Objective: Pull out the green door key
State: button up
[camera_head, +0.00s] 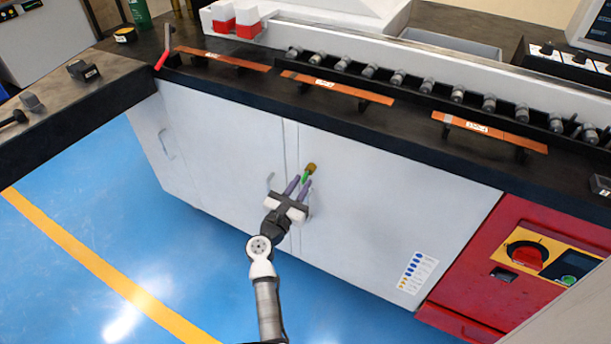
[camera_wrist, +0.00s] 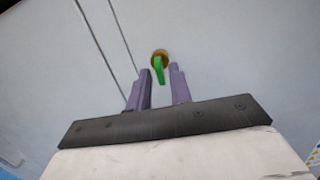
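The green key (camera_head: 305,178) sits at a round brass lock (camera_head: 310,168) on the white cabinet door (camera_head: 370,200). In the wrist view the green key (camera_wrist: 160,72) hangs below the brass lock (camera_wrist: 160,55). My gripper (camera_head: 299,183) is in front of the door, with its two purple fingers apart. In the wrist view my gripper (camera_wrist: 161,77) has one fingertip on either side of the key's lower end. A gap shows between the fingers, and they do not look closed on the key.
The black worktop (camera_head: 400,125) with copper bars (camera_head: 335,87) overhangs the doors. A red panel with a red rotary switch (camera_head: 527,255) is at the right. The blue floor (camera_head: 180,250) is open at the left.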

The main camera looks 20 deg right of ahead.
jog(key=shift+w+d, duration=0.3)
jog(key=shift+d, duration=0.1)
jog(key=shift+r, duration=0.1)
jog(key=shift+c, duration=0.3)
grip_shut()
